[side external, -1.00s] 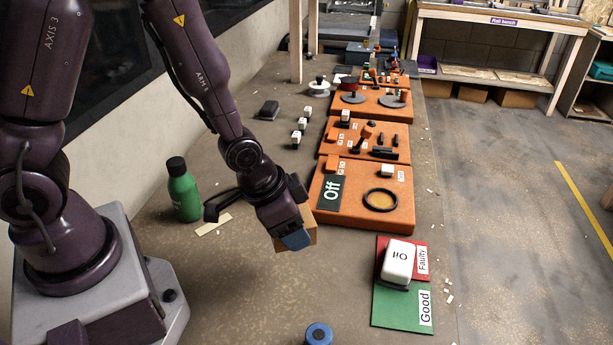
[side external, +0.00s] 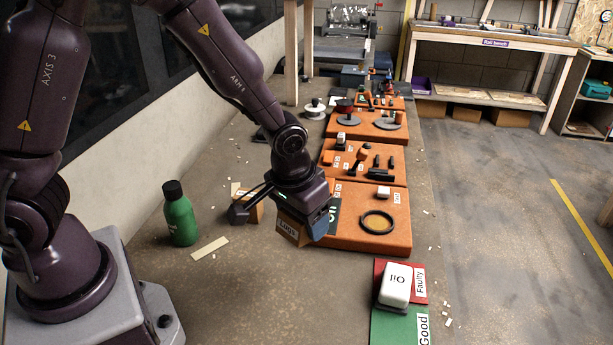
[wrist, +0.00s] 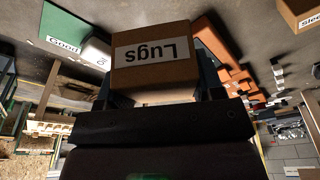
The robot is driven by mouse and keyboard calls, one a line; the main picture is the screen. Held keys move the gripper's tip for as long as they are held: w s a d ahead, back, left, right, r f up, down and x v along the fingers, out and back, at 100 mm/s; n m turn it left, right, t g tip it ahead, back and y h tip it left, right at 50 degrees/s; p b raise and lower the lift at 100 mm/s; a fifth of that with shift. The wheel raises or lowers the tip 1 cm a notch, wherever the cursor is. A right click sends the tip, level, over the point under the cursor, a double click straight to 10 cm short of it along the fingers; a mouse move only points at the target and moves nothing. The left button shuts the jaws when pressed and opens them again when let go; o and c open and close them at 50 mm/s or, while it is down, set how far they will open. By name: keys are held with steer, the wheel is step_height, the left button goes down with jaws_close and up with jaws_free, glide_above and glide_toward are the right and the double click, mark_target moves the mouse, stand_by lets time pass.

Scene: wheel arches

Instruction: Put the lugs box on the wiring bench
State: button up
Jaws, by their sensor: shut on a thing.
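The lugs box (side external: 291,231) is a small brown carton with a white "Lugs" label. My gripper (side external: 304,214) is shut on it and holds it beside the near orange board, in front of a dark "Off" panel. Part of the box is hidden by my gripper. In the wrist view the box (wrist: 152,58) sits at the end of my gripper, label facing the camera. A bench with a purple sign (side external: 494,42) stands across the room at the back right; its sign is too small to read surely.
Another brown carton (side external: 253,208) stands just behind my gripper, and a green bottle (side external: 180,215) stands at left. Orange boards (side external: 345,238) with parts run along the table. A white switch (side external: 396,284) lies on the "Faulty"/"Good" mat. Open floor (side external: 490,220) lies at right.

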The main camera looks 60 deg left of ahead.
steer(key=s+d+f+n+g+h, duration=0.1)
steer(key=s+d+n+h, duration=0.1)
steer(key=d+n, duration=0.3)
steer(key=s+d+f+n+h, duration=0.2)
steer(key=s+d+n+h, duration=0.1)
steer(key=d, duration=0.4)
steer(key=s+d+f+n+g+h, duration=0.1)
steer(key=s+d+f+n+h, duration=0.1)
steer(key=d+n+h, duration=0.2)
steer(key=shift+s+d+n+g+h, duration=0.2)
steer(key=shift+d+n, duration=0.35)
steer(key=shift+n, duration=0.35)
steer(key=shift+s+d+n+g+h, duration=0.1)
steer(key=shift+d+n+h, duration=0.1)
steer(key=shift+d+n, duration=0.55)
steer(key=shift+w+a+r+n+t, duration=0.15)
steer(key=shift+r+n+t, duration=0.7)
steer(key=shift+n+t, duration=0.8)
steer(key=shift+w+a+r+n+t, duration=0.1)
steer(key=shift+r+n+t, duration=0.7)
steer(key=shift+n+t, duration=0.8)
steer(key=shift+w+a+r+n+t, duration=0.15)
steer(key=shift+r+n+t, duration=0.7)
steer(key=shift+n+t, duration=0.8)
